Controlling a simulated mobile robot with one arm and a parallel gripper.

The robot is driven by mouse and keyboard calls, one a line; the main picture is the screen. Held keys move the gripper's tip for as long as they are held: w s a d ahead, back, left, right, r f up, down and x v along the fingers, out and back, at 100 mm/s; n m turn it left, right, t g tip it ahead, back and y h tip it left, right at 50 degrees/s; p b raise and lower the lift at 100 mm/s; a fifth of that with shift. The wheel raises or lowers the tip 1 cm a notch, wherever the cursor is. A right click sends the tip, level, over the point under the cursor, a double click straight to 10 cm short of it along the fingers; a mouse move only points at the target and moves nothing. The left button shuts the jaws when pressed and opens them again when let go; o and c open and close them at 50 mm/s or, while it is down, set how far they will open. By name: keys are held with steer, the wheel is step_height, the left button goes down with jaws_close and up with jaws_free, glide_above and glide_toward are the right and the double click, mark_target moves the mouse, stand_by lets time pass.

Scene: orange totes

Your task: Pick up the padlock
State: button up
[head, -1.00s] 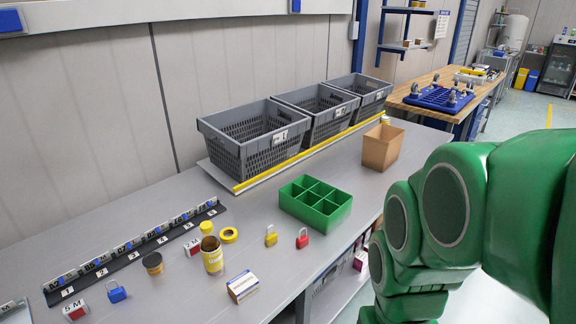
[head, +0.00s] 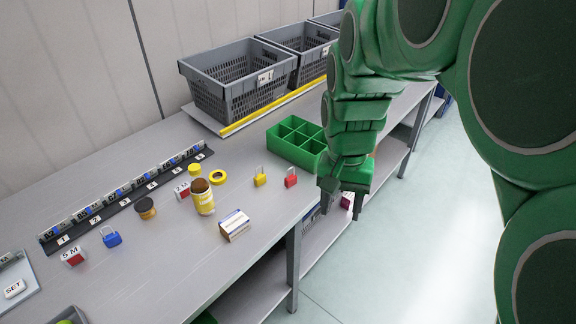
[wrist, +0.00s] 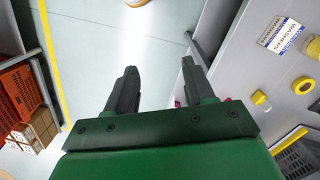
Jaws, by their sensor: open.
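Three padlocks stand on the grey workbench (head: 150,255): a blue one (head: 110,237) at the left, a yellow one (head: 260,177) near the middle, and a red one (head: 291,178) close to the front edge. My gripper (head: 342,205) is open and empty, beyond the bench's front edge, to the right of the red padlock. In the wrist view, my gripper (wrist: 158,72) has its fingers spread over the floor. The yellow padlock (wrist: 260,98) shows at the right there; the red one is mostly hidden behind my gripper.
Near the padlocks are a green divided box (head: 297,142), a yellow tin (head: 203,197), a white carton (head: 235,224) and yellow tape (head: 218,177). Grey crates (head: 228,92) stand at the back. A black numbered strip (head: 130,198) runs along the left.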

steer(key=w+a+f+m, duration=0.1)
steer(key=w+f+m, duration=0.1)
steer(key=w, duration=0.6)
steer(key=w+a+f+m, duration=0.2)
steer(key=w+f, duration=0.1)
steer(key=w, duration=0.5)
steer(key=m+t, duration=0.1)
steer(key=m, duration=0.2)
glide_above(291, 177)
steer(key=f, duration=0.5)
steer(key=s+f, duration=0.1)
steer(key=f, duration=0.1)
steer(key=shift+f, duration=0.25)
steer(key=shift+w+a+f, duration=0.15)
steer(key=shift+w+f, duration=0.1)
steer(key=shift+f, duration=0.15)
step_height(291, 177, down, 2)
steer(key=shift+f, duration=0.1)
steer(key=shift+w+f, duration=0.15)
steer(key=shift+f, duration=1.15)
steer(key=shift+w+f, duration=0.15)
steer(key=shift+f, duration=1.1)
jaws_close()
steer(key=shift+r, duration=0.1)
